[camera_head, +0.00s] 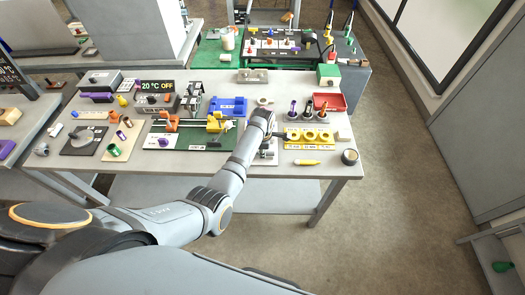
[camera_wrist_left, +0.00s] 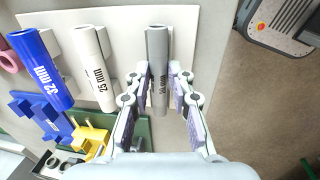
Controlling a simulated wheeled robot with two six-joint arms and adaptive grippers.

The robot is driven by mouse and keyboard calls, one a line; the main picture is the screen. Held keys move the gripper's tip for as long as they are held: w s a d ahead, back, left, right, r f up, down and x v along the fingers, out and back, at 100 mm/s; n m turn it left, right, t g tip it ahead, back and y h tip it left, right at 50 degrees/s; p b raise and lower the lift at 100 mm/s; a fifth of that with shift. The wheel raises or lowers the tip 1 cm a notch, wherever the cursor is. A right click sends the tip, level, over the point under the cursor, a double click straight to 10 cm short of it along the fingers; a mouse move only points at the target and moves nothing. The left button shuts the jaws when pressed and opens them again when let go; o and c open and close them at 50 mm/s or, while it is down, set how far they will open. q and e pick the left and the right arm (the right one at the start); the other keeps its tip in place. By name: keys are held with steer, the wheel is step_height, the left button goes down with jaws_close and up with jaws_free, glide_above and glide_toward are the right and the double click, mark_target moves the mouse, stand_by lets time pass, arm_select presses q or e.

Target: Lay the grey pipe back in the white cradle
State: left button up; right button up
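The grey pipe (camera_wrist_left: 158,60) is between the two fingers of my left gripper (camera_wrist_left: 159,76) in the left wrist view. The fingertips look closed against its sides. Its open end is at the top of that view and its lower part runs down between the fingers. A white board (camera_wrist_left: 120,18) lies behind it; I cannot make out the cradle's shape, or whether the pipe touches it. In the head view my left gripper (camera_head: 272,138) is over the table's front right part, where my arm hides most of the board and the pipe. My right gripper is not in view.
A white pipe (camera_wrist_left: 95,65) marked 25 mm and a blue pipe (camera_wrist_left: 42,70) marked 32 mm lie left of the grey one. A yellow block with rings (camera_head: 310,138) is just right of my gripper. Floor is open beyond the table edge.

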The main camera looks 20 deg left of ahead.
arm_select(q)
steer(key=shift+o, duration=1)
steer(key=shift+f, duration=0.2)
steer(key=shift+o, duration=0.5)
steer(key=shift+w, duration=0.1)
steer(key=shift+r, duration=0.35)
step_height(320, 180, up, 11)
steer(key=s, duration=0.1)
steer(key=shift+s+d+r, duration=0.15)
steer(key=shift+s+d, duration=0.05)
steer(key=shift+s, duration=0.1)
